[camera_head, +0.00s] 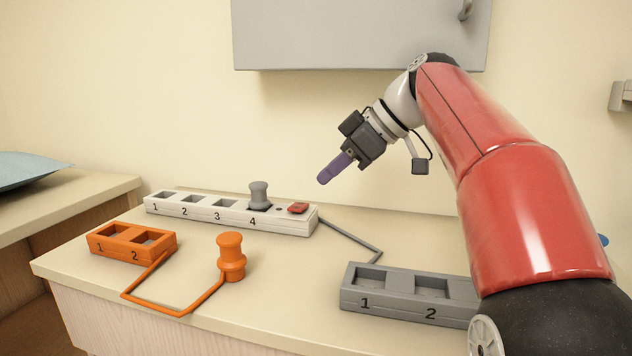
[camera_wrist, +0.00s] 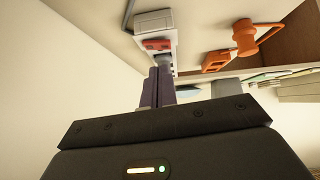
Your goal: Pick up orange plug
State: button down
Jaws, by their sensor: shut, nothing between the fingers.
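The orange plug (camera_head: 231,257) stands upright on the counter in the head view, joined by an orange cord to the orange two-socket block (camera_head: 160,248) on its left. In the wrist view the orange plug (camera_wrist: 244,38) shows at the upper right, with the orange block (camera_wrist: 216,61) nearby. My gripper (camera_head: 324,180) is above the counter, up and to the right of the orange plug and apart from it. Its purple fingers (camera_wrist: 157,85) are closed together and hold nothing.
A white power strip (camera_head: 180,211) with a grey plug (camera_head: 259,195) in it and a red switch (camera_head: 298,208) lies behind the orange plug. A grey two-socket block (camera_head: 400,307) sits at the front right. A grey cabinet (camera_head: 355,35) hangs on the wall above.

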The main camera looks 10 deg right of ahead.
aim_at(232, 259)
jog(key=k, duration=1)
